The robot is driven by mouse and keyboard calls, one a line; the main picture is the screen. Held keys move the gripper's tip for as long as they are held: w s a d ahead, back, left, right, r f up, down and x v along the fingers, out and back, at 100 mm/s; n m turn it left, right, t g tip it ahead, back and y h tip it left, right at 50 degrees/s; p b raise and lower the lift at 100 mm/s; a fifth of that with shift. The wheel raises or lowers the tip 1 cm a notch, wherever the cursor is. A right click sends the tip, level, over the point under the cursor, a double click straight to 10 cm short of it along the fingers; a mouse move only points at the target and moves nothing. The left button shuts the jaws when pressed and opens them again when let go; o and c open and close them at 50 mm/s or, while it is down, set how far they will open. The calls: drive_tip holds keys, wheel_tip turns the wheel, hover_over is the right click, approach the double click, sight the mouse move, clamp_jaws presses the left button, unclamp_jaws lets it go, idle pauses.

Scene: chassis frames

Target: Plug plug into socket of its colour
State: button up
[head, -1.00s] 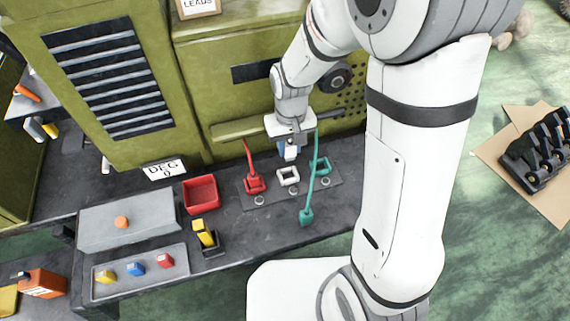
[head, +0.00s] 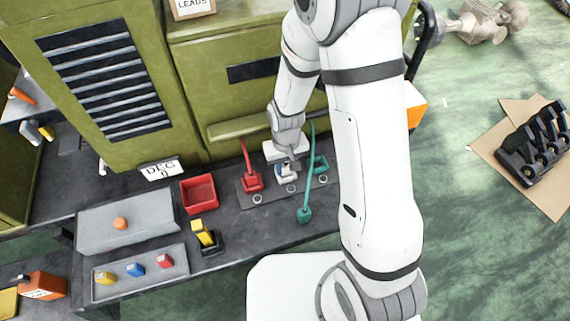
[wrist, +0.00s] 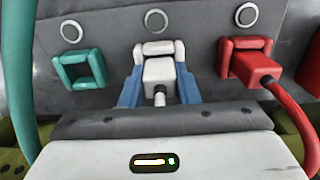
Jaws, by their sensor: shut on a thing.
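My gripper (head: 287,166) is shut on a white plug, with its blue fingers on either side of it (wrist: 159,88). In the wrist view the white plug (wrist: 159,70) lines up with the white socket (wrist: 155,46) and meets or overlaps its near edge. How deep it sits I cannot tell. A red plug (wrist: 254,68) on a red cable is in the red socket (wrist: 228,58). The teal socket (wrist: 82,70) is empty, also seen in the head view (head: 319,166). The teal plug (head: 305,215) lies on its cable at the bench's front edge.
A dark socket panel (head: 245,200) lies on the bench, below a green cabinet (head: 225,110). To its left are a red bin (head: 199,194), a yellow part in a black holder (head: 203,235) and a grey tray (head: 142,285) with coloured pieces. The teal cable (wrist: 17,80) runs close to my gripper's left.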

drive_tip(key=shift+f, duration=0.25)
drive_tip(key=o, duration=1.1)
drive_tip(key=shift+r, duration=0.1)
drive_tip(key=shift+c, duration=0.2)
